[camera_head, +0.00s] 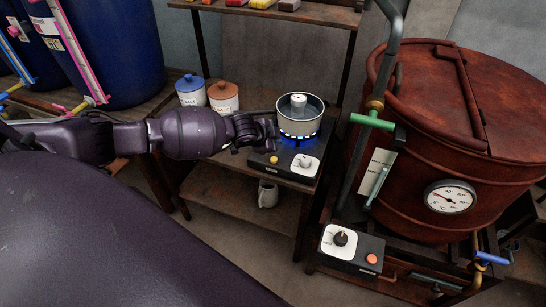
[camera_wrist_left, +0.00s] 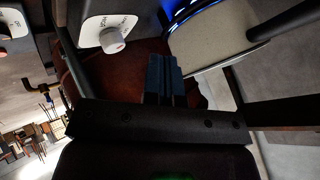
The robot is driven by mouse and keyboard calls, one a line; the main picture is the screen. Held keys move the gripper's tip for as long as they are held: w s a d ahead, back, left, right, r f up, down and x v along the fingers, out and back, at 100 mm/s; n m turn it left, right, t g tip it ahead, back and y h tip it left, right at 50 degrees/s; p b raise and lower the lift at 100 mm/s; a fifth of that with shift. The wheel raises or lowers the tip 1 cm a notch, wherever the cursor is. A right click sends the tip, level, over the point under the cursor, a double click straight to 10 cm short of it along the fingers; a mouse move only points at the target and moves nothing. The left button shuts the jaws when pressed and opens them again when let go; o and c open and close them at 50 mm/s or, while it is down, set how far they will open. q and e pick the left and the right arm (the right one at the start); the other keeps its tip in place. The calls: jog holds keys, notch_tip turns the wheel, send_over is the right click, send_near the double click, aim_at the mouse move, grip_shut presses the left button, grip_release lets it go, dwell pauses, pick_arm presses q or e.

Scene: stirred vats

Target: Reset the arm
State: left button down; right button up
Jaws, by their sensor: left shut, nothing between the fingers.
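My left gripper (camera_head: 268,132) reaches in from the left, just left of the pot and above the left side of the stove. Its fingers are shut with nothing between them; they show as blue shut fingers in the left wrist view (camera_wrist_left: 164,78). The metal pot (camera_head: 301,118) sits on the lit burner, with blue flames under it and a pale cylinder inside. The dark stove (camera_head: 284,164) has a white dial plate with a knob (camera_head: 305,162) and a yellow button (camera_head: 273,160). The knob also shows in the left wrist view (camera_wrist_left: 112,40). My right gripper is out of view.
A large rusty vat (camera_head: 440,150) with a gauge (camera_head: 450,197) stands at right. A control box (camera_head: 351,250) is below it. A mug (camera_head: 268,193) sits on the lower shelf.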

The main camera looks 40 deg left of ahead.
pick_arm(q)
jog(key=shift+f, duration=0.1)
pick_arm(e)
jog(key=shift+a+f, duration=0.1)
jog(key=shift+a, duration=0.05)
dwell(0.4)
pick_arm(q)
jog(key=shift+w, duration=0.1)
jog(key=d+r+t+h, duration=0.2)
jog(key=d+r, duration=0.3)
jog(key=d, duration=0.2)
jog(key=s+d+f+n+t+h, duration=0.1)
jog(key=s+d+t, duration=0.1)
jog(key=s+d, duration=0.4)
jog(key=s+a+f+n+y, duration=0.1)
jog(key=s+f+n, duration=0.3)
jog(key=s, duration=0.8)
jog(key=s+a+f+n+g+y, duration=0.1)
jog(key=s+a+f+n+y, duration=0.1)
jog(key=s+f+n+y, duration=0.2)
jog(key=shift+s+f+n+g, duration=0.45)
jog(key=shift+s+f, duration=1.3)
jog(key=shift+s, duration=2.15)
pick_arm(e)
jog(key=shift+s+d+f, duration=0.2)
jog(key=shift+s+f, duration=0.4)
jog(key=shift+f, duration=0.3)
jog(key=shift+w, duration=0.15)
